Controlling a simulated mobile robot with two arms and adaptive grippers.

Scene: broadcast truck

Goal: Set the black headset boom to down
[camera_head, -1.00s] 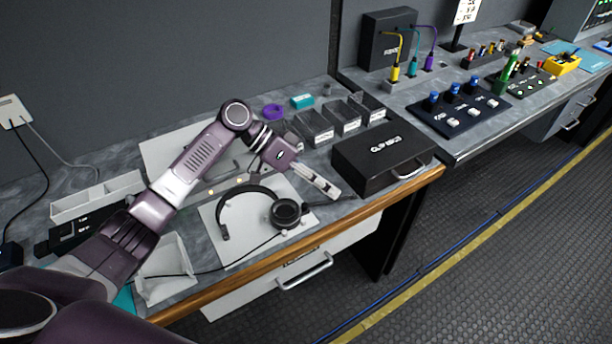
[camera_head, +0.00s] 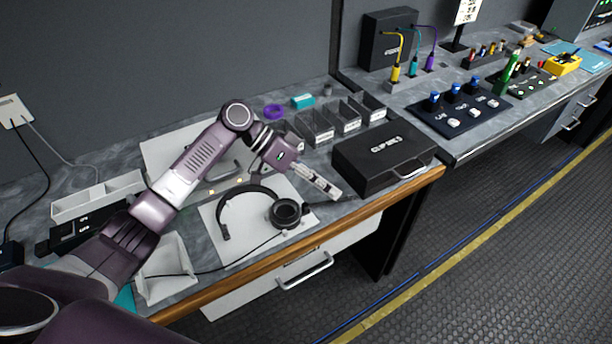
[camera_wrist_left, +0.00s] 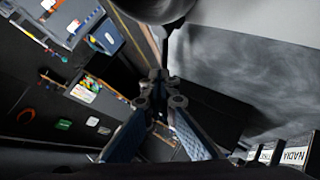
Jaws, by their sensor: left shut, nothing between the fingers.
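The black headset (camera_head: 249,191) lies on a white mat (camera_head: 217,247) on the bench, its band to the left and an ear cup (camera_head: 287,212) at the right. My left gripper (camera_head: 334,194) is shut and empty, just right of and above the ear cup. In the left wrist view, the shut fingertips (camera_wrist_left: 160,78) are near a thin dark rod, likely the boom (camera_wrist_left: 166,50), below a dark rounded ear cup (camera_wrist_left: 158,8). I cannot tell whether the fingers touch the rod. My right gripper does not show.
A black case (camera_head: 386,158) with a handle stands close to the right of my left gripper. Labelled bins (camera_head: 318,127) stand behind. A white tray (camera_head: 166,268) is at the front left. The bench's wooden front edge (camera_head: 270,263) runs below the mat.

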